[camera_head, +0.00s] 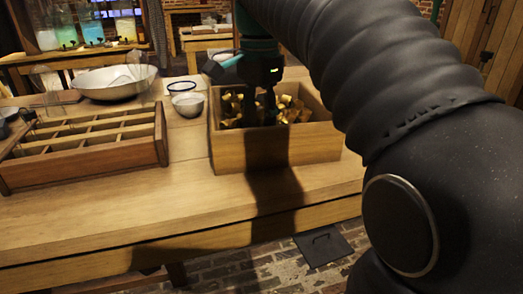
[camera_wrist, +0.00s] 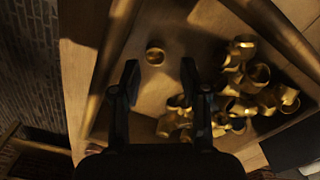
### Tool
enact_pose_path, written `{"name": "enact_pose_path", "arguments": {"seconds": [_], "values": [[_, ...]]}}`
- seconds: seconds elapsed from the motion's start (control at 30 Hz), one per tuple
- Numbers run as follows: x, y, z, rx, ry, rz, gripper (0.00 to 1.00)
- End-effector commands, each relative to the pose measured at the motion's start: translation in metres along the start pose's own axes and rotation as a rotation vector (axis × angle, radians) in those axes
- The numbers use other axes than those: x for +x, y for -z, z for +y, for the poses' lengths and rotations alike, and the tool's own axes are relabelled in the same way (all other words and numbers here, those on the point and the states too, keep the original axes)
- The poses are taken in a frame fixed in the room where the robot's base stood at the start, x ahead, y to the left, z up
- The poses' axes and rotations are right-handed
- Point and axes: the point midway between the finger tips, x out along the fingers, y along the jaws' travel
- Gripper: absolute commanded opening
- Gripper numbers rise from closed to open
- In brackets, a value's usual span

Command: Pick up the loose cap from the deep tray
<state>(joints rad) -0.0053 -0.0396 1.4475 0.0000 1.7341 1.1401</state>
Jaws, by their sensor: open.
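The deep tray (camera_head: 275,148) is a wooden box with high walls on the workbench; its bare floor shows in the wrist view (camera_wrist: 150,95). A single brass cap (camera_wrist: 155,56), round and hollow, lies on the floor apart from a heap of brass caps (camera_wrist: 245,85). My gripper (camera_wrist: 160,72) is open and empty, its two fingers pointing down over the tray. In the wrist view the single cap appears just past the fingertips, between their lines, apart from both. In the head view my gripper (camera_head: 260,108) hangs inside the tray opening, and I cannot make out the single cap.
A divided wooden rack (camera_head: 85,158) stands on the bench left of the tray. Small bowls (camera_head: 187,103) and a wide metal pan (camera_head: 115,80) stand behind. Tray walls rise close around my gripper. The front bench strip (camera_head: 200,200) is bare.

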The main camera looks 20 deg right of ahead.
Motion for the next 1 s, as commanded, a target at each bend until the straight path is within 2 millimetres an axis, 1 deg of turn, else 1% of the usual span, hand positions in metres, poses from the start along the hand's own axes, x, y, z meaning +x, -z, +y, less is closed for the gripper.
{"name": "enact_pose_path", "arguments": {"seconds": [0.03,0.1,0.23,0.33,0.57,0.67,0.7,0.73,1.0], "values": [[0.01,0.0,0.001,0.0,-0.001,0.0,0.44],[0.021,-0.001,0.001,0.0,-0.001,-0.001,0.44],[0.035,-0.001,0.001,0.0,-0.001,0.0,0.44],[0.04,0.0,0.0,-0.001,0.0,0.0,0.44],[0.041,0.0,0.0,-0.001,0.001,0.0,0.44],[0.041,0.0,0.0,-0.001,0.001,0.0,0.22],[0.041,0.0,0.0,-0.001,0.001,0.0,0.12],[0.041,0.0,0.0,-0.001,0.001,0.0,0.1],[0.041,0.0,0.0,-0.001,0.0,0.0,0.09]]}}
